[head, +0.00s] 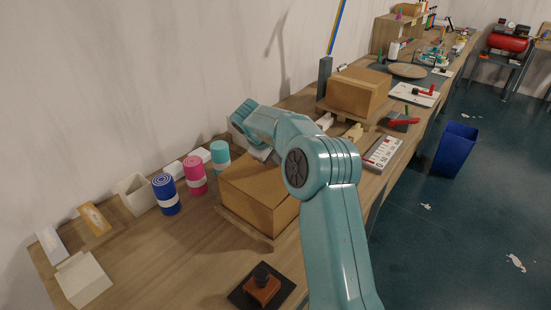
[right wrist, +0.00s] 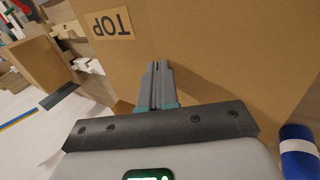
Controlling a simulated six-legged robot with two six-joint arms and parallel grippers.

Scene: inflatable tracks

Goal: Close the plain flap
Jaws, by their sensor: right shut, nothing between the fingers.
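A cardboard box (head: 255,198) stands on the bench in the middle of the head view, its top partly hidden by my right arm. In the right wrist view its cardboard fills most of the picture, with a label reading TOP (right wrist: 110,23), upside down, at the upper left. The unlabelled cardboard right of the label (right wrist: 225,45) looks like the plain flap, lying about level with the labelled part. My right gripper (right wrist: 157,68) is shut and empty, with its fingertips over the cardboard near the label. I cannot tell if they touch it. My left gripper is not in view.
Blue (head: 166,194), pink (head: 195,174) and teal (head: 220,157) rolls stand left of the box. A black pad (head: 240,297) with a brown object lies in front. Another cardboard box (head: 357,92) stands farther back.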

